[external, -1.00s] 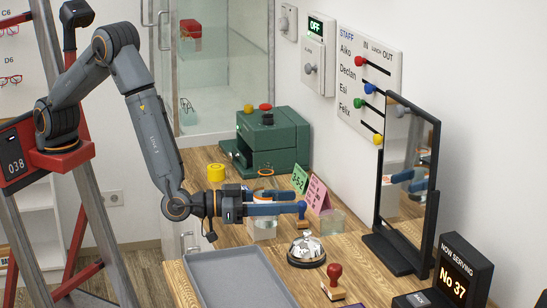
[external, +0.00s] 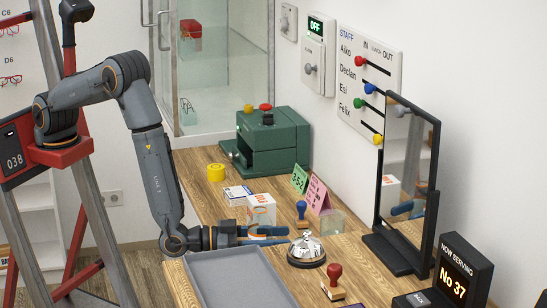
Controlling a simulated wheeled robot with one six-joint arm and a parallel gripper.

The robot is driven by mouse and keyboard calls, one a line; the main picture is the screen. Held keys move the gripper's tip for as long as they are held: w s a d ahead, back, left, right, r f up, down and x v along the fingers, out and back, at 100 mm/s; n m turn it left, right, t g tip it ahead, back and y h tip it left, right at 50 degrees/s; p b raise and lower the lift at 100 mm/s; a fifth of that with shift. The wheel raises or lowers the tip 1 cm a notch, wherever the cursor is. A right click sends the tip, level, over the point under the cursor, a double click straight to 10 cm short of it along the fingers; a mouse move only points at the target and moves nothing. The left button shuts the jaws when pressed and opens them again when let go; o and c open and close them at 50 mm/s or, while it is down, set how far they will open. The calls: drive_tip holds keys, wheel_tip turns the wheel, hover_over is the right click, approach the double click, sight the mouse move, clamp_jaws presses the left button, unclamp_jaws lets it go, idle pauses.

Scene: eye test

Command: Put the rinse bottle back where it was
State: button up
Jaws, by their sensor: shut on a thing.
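My gripper (external: 283,236) has blue fingers and reaches to the right, low over the wooden counter. It is shut on what looks like the rinse bottle, a small clear thing with an orange ring (external: 262,210) that shows above the fingers. The ring overlaps a white box with orange print (external: 252,204) behind it, so its outline is hard to make out. The bottle's lower part is hidden by the fingers. I cannot tell whether it touches the counter (external: 205,190).
A grey tray (external: 205,262) lies in front. A silver bell (external: 306,250) stands just right of the fingertips. A blue stamp (external: 301,212), a clear block (external: 332,222) and a pink card (external: 317,195) stand behind. A mirror (external: 404,150) is at right.

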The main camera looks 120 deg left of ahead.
drive_tip(key=shift+f, duration=0.1)
drive_tip(key=o, duration=1.2)
drive_tip(key=shift+c, duration=0.2)
